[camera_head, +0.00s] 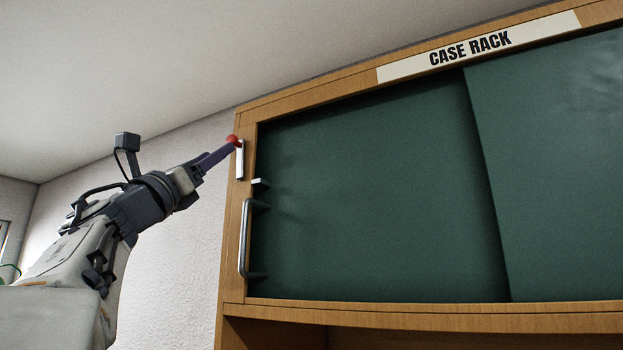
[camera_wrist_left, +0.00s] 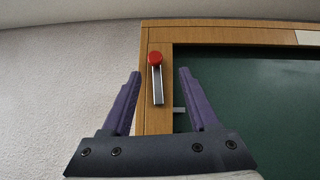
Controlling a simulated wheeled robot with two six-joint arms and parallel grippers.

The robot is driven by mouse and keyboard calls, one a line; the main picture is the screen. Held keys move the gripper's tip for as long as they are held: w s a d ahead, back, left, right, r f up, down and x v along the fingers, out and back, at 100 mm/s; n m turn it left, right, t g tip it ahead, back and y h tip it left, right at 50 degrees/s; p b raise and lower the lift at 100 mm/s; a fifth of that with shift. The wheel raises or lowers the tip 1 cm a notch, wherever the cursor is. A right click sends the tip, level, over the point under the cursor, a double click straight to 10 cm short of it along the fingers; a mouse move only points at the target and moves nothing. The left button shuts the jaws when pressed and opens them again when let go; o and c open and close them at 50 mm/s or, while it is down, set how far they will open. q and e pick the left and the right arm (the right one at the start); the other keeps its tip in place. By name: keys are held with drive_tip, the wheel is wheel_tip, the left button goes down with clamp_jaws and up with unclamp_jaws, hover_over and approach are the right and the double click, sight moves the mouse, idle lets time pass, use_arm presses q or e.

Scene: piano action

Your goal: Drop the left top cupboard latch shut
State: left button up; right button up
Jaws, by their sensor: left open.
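The left top latch is a metal bar (camera_head: 240,160) with a red knob (camera_head: 232,139) at its upper end, on the wooden frame at the cupboard's left side. The bar hangs down from the knob, nearly upright; it also shows in the left wrist view (camera_wrist_left: 157,84). A small pale catch (camera_head: 260,181) sticks out at the door's left edge, below and right of the bar. My left gripper (camera_head: 228,148) is open at the latch. In the left wrist view its purple fingers (camera_wrist_left: 160,84) stand either side of the bar; contact cannot be told. My right gripper is not in view.
The green sliding door (camera_head: 370,200) has a metal handle (camera_head: 247,238) below the latch. A second green panel (camera_head: 560,150) overlaps on the right. A "CASE RACK" sign (camera_head: 400,70) is on the top rail. White wall lies left of the frame.

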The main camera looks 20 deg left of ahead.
sight(231, 141)
use_arm(q)
drive_tip(key=p+x, duration=0.1)
drive_tip(key=x, duration=0.1)
drive_tip(key=p+x, duration=0.2)
drive_tip(key=a+p+x, duration=0.1)
drive_tip(key=p+x, duration=0.1)
drive_tip(key=x, duration=0.1)
drive_tip(key=shift+s+r, duration=0.15)
drive_tip(key=shift+r, duration=0.05)
drive_tip(key=shift+w+r+p, duration=0.4)
drive_tip(key=shift+w+p, duration=0.2)
drive_tip(key=shift+p, duration=0.05)
clamp_jaws()
idle(0.6)
